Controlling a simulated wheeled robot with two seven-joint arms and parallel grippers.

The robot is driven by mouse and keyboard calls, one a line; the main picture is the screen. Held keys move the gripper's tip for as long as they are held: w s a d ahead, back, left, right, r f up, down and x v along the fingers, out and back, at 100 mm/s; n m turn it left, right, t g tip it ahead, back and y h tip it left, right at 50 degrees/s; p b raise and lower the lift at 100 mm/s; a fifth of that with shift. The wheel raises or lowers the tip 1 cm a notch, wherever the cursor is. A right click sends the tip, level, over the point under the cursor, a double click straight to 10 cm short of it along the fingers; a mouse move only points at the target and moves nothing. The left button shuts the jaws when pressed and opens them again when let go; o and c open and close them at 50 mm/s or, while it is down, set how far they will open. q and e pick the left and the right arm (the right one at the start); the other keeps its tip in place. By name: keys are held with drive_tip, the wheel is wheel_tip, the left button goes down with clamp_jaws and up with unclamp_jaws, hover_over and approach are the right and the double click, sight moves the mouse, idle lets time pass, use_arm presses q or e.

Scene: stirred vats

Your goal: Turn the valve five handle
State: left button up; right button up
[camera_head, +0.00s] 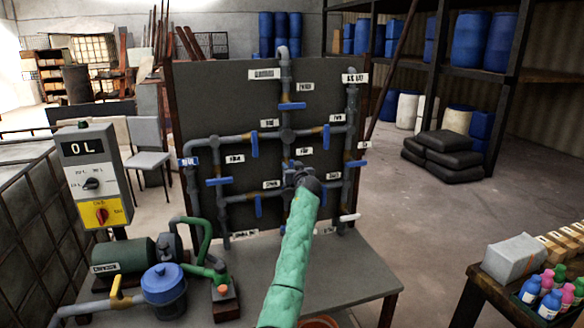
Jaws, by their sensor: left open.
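A dark upright panel (205,85) carries grey pipes with several blue valve handles and small white labels. A label (303,152) near the centre seems to read "FIVE", though the print is small. My left gripper (301,176) is just below that label, in front of the central vertical pipe, at the end of my green-sleeved arm. Its jaws are open, but the fingers are mostly hidden behind the wrist. The handle belonging to this label is hidden behind the gripper, so I cannot tell whether they touch. My right gripper is out of view.
A pump with a blue-lidded pot (163,284) and a control box (90,170) stand left. A table with bottles (548,300) stands right.

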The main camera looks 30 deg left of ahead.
use_arm(q)
clamp_jaws()
